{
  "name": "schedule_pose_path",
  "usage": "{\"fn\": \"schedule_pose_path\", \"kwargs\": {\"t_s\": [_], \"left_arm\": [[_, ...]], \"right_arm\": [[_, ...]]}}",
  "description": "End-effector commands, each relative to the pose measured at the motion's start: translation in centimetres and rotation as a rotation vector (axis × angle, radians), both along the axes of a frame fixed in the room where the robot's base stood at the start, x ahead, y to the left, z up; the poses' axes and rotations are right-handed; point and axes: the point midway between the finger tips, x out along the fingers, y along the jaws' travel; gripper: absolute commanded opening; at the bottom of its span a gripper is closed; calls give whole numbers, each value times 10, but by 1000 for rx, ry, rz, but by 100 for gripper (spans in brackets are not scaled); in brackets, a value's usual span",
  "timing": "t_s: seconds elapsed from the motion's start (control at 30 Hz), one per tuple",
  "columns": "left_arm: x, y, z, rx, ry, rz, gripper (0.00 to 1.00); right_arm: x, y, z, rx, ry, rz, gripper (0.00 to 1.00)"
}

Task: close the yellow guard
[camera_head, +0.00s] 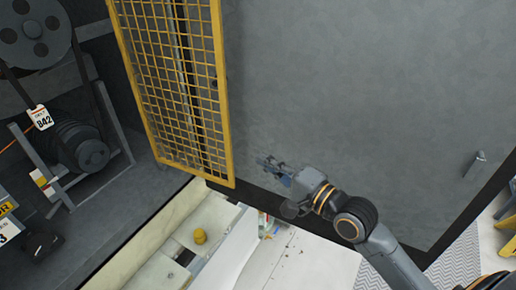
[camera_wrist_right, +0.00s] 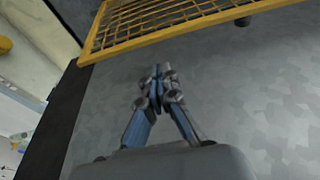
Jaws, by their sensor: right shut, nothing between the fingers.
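The yellow guard (camera_head: 180,80) is a mesh panel in a yellow frame. It stands swung open at the left edge of the grey cabinet panel, and the cavity with pulleys to its left is exposed. The guard also shows along the top of the right wrist view (camera_wrist_right: 150,25). My right gripper (camera_head: 266,162) is shut and empty, in front of the grey panel, just right of the guard's lower right edge and apart from it. The gripper shows in the middle of the right wrist view (camera_wrist_right: 157,72). My left gripper is not in view.
A large pulley (camera_head: 35,32) and a motor (camera_head: 75,145) with a white tag (camera_head: 41,117) sit in the open bay. A yellow round object (camera_head: 199,236) lies on the pale ledge below. A small handle (camera_head: 475,164) is on the grey panel (camera_head: 370,80) at the right.

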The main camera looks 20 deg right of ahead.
Motion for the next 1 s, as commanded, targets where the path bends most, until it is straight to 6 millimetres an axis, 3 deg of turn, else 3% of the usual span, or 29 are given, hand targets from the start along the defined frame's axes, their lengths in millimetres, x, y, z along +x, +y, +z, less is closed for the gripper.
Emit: {"fn": "schedule_pose_path", "kwargs": {"t_s": [0.3,0.5,1.0], "left_arm": [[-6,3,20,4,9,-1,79],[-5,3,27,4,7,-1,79],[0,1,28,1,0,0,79]], "right_arm": [[51,23,3,-1,0,-2,0],[75,34,2,-3,-1,-3,0],[83,38,-1,-4,-1,-2,0]]}}
